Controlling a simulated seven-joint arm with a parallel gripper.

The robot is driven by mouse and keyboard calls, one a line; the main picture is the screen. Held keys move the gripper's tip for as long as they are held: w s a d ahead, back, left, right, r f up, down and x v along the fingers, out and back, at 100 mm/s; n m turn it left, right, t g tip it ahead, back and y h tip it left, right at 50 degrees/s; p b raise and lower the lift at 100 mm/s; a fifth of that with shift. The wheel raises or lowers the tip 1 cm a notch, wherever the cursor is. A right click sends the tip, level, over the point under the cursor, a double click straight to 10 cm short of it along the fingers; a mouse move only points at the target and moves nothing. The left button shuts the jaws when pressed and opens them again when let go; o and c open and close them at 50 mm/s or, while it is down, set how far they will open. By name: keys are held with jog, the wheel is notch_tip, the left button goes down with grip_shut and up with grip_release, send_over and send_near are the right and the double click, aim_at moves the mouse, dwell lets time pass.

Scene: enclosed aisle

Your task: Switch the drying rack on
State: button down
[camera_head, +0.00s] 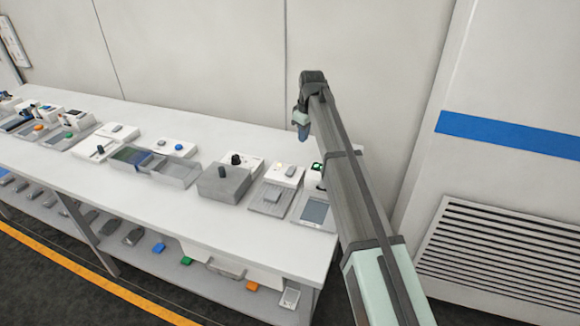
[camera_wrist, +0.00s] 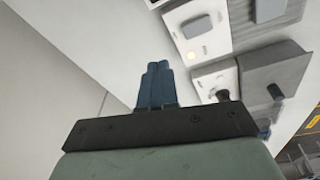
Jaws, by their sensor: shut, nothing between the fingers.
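My gripper (camera_head: 301,124) is raised above the right end of the long white bench, near the wall. Its blue fingers (camera_wrist: 157,85) are closed together and empty in the wrist view, apart from everything on the bench. Several small devices stand in a row on the bench; I cannot tell for sure which is the drying rack. A flat grey device with a white back panel (camera_head: 285,174) carries a grey block. In the wrist view that panel (camera_wrist: 192,42) has a pale round button. A grey box (camera_head: 222,183) with a black knob (camera_head: 236,159) stands left of it.
Grey open trays (camera_head: 175,172) and other devices fill the bench leftward. A small device with a screen (camera_head: 314,212) stands at its right end, partly behind my arm. A lower shelf (camera_head: 150,262) holds several small items. The wall is close behind; bare bench (camera_head: 230,228) lies in front.

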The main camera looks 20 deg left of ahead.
aim_at(290, 173)
jog(key=s+a+r+n+g+h, duration=0.1)
jog(key=s+a+r+n, duration=0.1)
jog(key=s, duration=0.4)
notch_tip(290, 173, up, 2)
jog(key=shift+s+a+r+n+h, duration=0.2)
jog(key=shift+a+n+h, duration=0.1)
jog(key=shift+n, duration=0.4)
jog(key=shift+f, duration=0.2)
notch_tip(290, 173, down, 14)
jog(key=shift+r, duration=0.15)
